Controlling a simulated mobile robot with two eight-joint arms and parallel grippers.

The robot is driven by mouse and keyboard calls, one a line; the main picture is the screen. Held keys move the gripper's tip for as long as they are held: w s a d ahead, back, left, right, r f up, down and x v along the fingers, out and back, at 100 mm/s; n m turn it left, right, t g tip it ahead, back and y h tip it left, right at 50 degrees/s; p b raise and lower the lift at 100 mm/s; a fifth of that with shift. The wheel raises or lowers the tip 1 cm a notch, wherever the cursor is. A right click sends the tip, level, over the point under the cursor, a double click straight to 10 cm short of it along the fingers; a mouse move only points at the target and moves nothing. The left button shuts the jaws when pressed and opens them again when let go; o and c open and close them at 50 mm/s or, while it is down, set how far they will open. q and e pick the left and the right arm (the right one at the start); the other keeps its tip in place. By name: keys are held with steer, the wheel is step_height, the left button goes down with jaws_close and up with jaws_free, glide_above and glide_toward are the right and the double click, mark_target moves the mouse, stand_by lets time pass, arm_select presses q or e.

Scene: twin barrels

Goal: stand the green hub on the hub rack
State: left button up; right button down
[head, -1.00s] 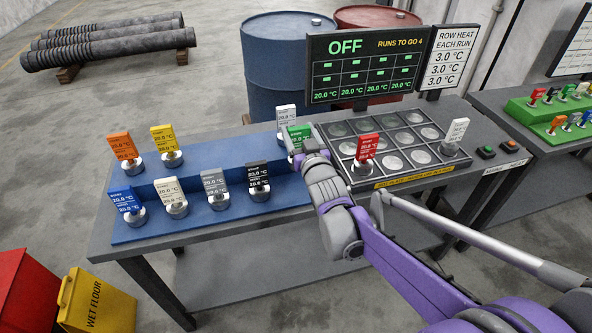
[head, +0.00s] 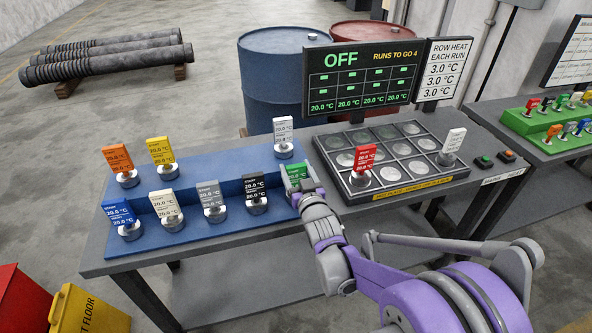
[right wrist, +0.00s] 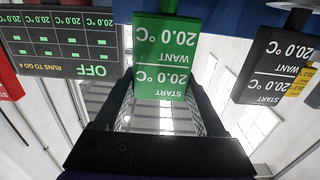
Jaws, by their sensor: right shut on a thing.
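The green hub (head: 296,173) has a green upright card with white text; its base is hidden in the head view. My right gripper (head: 303,187) is shut on it at the right end of the blue stepped hub rack (head: 230,221), just right of the black hub (head: 255,190). In the right wrist view the green card (right wrist: 166,58) hangs upside down between the fingers (right wrist: 162,110). I cannot tell whether the hub touches the rack. My left gripper is not in view.
Orange (head: 119,162), yellow (head: 162,156), white (head: 283,133), blue (head: 122,218), cream (head: 166,208) and grey (head: 211,200) hubs stand on the rack. The gridded tray (head: 402,190) holds a red hub (head: 364,163) and a white one (head: 451,145). A display reading OFF (head: 358,75) stands behind.

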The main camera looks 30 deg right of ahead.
steer(key=shift+f, duration=0.15)
jaws_free()
steer(key=shift+s+a+r, duration=0.1)
steer(key=shift+s+r, duration=0.1)
steer(key=shift+s, duration=0.1)
steer(key=v, duration=1.1)
steer(key=s+a+f+n+g+y, duration=0.1)
steer(key=s+a+f+g+y, duration=0.1)
steer(key=s+a+f+g, duration=0.4)
steer(key=s+a+f+n+g+y, duration=0.1)
steer(key=s+a+f+g, duration=0.5)
steer(key=s, duration=0.7)
steer(key=shift+s+f+n+y, duration=0.15)
steer(key=shift+f+n+y, duration=0.2)
steer(key=shift+y, duration=0.35)
